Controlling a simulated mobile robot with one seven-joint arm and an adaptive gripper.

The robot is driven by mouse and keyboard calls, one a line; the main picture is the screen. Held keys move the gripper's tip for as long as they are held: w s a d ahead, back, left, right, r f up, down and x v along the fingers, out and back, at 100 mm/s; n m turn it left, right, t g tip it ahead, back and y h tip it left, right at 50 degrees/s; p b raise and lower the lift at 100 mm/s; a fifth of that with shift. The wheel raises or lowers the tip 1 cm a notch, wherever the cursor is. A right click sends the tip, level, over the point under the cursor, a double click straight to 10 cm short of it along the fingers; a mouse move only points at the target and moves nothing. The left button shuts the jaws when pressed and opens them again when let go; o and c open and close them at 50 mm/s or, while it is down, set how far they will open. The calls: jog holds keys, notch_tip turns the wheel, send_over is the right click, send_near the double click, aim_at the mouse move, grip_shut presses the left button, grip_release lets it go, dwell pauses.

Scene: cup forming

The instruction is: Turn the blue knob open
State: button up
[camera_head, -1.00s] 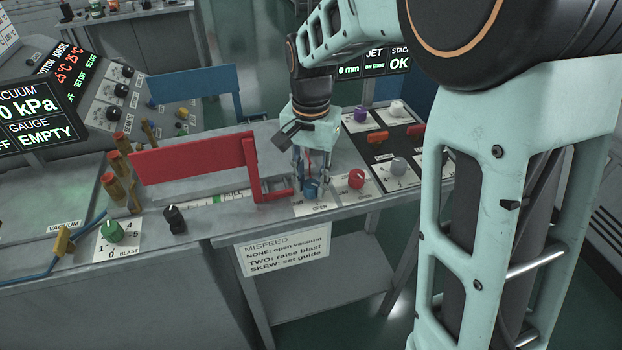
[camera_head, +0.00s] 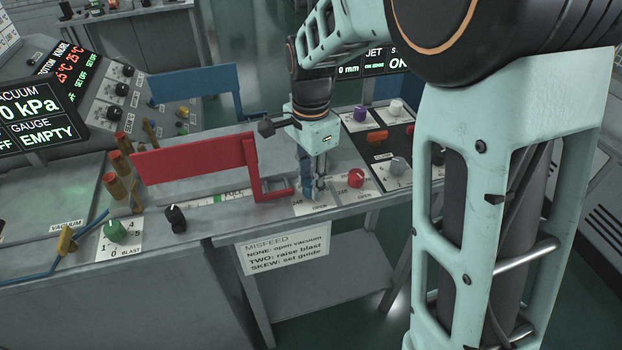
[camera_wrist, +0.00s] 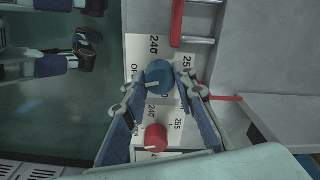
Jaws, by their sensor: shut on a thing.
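The blue knob (camera_wrist: 160,77) shows in the wrist view on a white label plate (camera_wrist: 137,50) with black print. A pale pointer line on the knob points to the lower left of that view. My gripper (camera_wrist: 161,84) has a finger on either side of the knob and is shut on it. In the head view my gripper (camera_head: 312,188) reaches down to the same plate at the bench's front edge, and its fingers mostly hide the knob. The word OPEN is printed on the plate's front part.
A red knob (camera_head: 356,178) stands close beside on the right; it also shows in the wrist view (camera_wrist: 156,138). A red guard frame (camera_head: 195,160) is close on the left. Purple (camera_head: 360,113) and white (camera_head: 396,107) knobs stand behind. A misfeed sign (camera_head: 285,251) hangs below.

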dwell(0.4)
jog(key=o, duration=1.2)
jog(key=shift+c, duration=0.2)
notch_tip(320, 180, up, 12)
